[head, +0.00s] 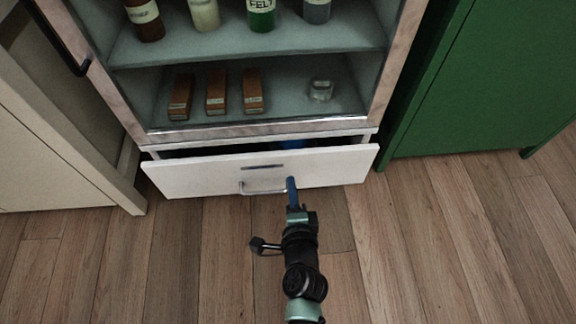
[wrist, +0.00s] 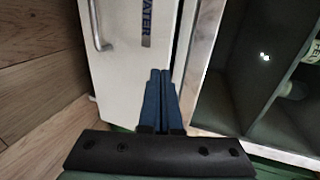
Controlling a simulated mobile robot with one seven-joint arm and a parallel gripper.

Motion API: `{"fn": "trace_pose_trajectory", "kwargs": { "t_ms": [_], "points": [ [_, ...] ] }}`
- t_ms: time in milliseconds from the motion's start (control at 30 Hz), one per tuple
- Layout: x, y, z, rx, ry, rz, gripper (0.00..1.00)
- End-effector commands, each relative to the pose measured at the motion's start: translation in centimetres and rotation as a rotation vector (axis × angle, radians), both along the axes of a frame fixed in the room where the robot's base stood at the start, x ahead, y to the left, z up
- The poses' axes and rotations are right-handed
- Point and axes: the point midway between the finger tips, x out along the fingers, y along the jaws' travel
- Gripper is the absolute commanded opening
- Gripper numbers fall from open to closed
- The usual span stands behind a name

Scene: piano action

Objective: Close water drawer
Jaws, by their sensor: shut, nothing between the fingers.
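The water drawer (head: 205,177) is the white drawer at the bottom of the cabinet in the head view. It stands partly pulled out, with a dark gap above its front. Its front has a label and a metal bar handle (head: 263,189). In the wrist view the drawer front (wrist: 125,75) shows the word WATER and the handle (wrist: 97,25). My gripper (head: 291,180) has blue fingers, shut and empty, just right of the handle at the drawer front. The fingers also show in the wrist view (wrist: 160,75). I cannot tell whether they touch the front.
The cabinet's open shelves (head: 300,99) above hold bottles, several brown boxes (head: 216,91) and a small glass jar (head: 321,90). Something blue (head: 291,144) shows inside the drawer. A green cabinet (head: 440,90) stands right, a cream one (head: 50,130) left. The wooden floor (head: 180,270) in front is clear.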

Motion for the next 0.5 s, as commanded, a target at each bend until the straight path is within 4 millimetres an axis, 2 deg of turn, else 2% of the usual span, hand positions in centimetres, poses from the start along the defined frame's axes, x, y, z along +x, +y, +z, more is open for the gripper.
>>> {"fn": "trace_pose_trajectory", "kwargs": {
  "t_ms": [33,133,200,300,500],
  "points": [
    [1.1,-0.1,-0.5,-0.001,-0.002,-0.001,0.00],
    [2.8,-0.1,-1.0,-0.002,-0.002,0.000,0.00],
    [3.9,-0.1,-0.7,-0.002,-0.003,0.000,0.00],
    [5.1,0.0,-0.7,-0.001,-0.002,0.000,0.00],
    [6.2,0.0,-0.8,0.000,0.000,0.000,0.00]
  ]
}}
